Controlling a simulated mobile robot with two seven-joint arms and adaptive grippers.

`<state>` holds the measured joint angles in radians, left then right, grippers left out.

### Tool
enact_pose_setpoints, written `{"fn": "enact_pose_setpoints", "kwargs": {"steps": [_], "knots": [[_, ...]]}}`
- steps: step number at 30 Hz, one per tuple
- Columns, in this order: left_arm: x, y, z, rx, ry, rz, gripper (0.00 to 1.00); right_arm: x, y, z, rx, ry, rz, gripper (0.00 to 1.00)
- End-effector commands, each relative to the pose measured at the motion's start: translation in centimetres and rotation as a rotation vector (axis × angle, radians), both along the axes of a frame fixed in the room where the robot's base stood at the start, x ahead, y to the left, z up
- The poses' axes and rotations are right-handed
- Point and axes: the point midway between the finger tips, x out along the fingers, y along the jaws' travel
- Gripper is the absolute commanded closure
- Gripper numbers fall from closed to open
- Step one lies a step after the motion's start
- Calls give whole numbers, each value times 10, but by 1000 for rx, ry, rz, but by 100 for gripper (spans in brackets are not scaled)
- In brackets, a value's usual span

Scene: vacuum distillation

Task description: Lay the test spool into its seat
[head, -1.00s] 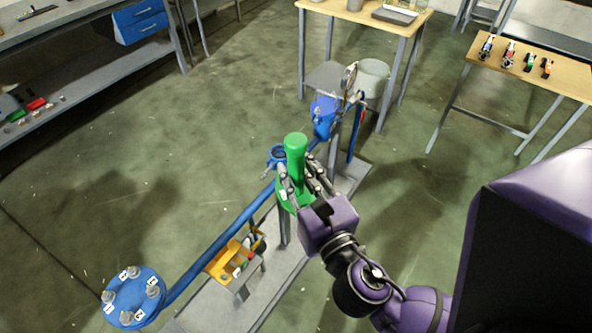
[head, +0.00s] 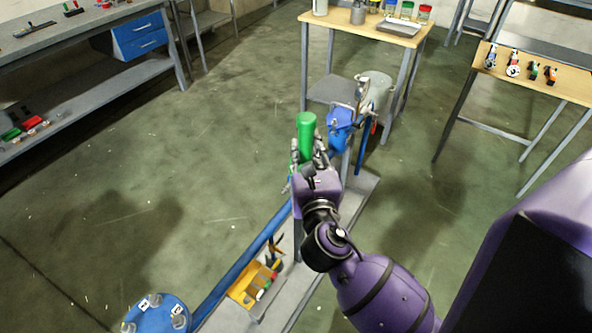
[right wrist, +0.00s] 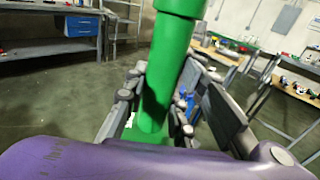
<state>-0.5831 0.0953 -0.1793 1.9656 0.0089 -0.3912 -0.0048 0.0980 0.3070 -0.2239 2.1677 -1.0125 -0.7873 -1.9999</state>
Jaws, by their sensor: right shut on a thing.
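The green test spool (head: 306,128) stands roughly upright, with its round top facing up in the head view. My right gripper (head: 308,160) is shut on it. In the right wrist view the green spool (right wrist: 173,70) runs between the two fingers. Its lower part is largely hidden by the gripper in the head view. It is over the line of blue piping (head: 240,262), just in front of a blue valve body (head: 342,125). The seat is hidden behind my gripper and cannot be made out. My left gripper is not in view.
A blue flange with bolts (head: 157,318) is at the lower left. A yellow tool tray (head: 247,288) sits beside the pipe. A grey bucket (head: 374,88) is behind the valve. Wooden tables stand at the back and right. The floor to the left is clear.

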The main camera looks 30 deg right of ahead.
Motion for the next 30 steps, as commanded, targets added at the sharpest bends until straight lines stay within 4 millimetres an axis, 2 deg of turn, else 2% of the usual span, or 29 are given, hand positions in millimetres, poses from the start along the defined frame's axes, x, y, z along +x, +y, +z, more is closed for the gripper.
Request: {"fn": "enact_pose_setpoints", "kwargs": {"steps": [1,6,15,21,30], "knots": [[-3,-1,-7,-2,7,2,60,14,-9,-6,4,-4,-43,100],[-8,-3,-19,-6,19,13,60,52,-42,-19,4,-2,-186,100],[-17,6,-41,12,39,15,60,104,-82,-44,1,-1,-416,100],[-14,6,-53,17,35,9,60,134,-92,-65,0,-1,-548,100],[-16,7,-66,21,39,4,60,164,-84,-89,-3,-4,-668,100]]}}
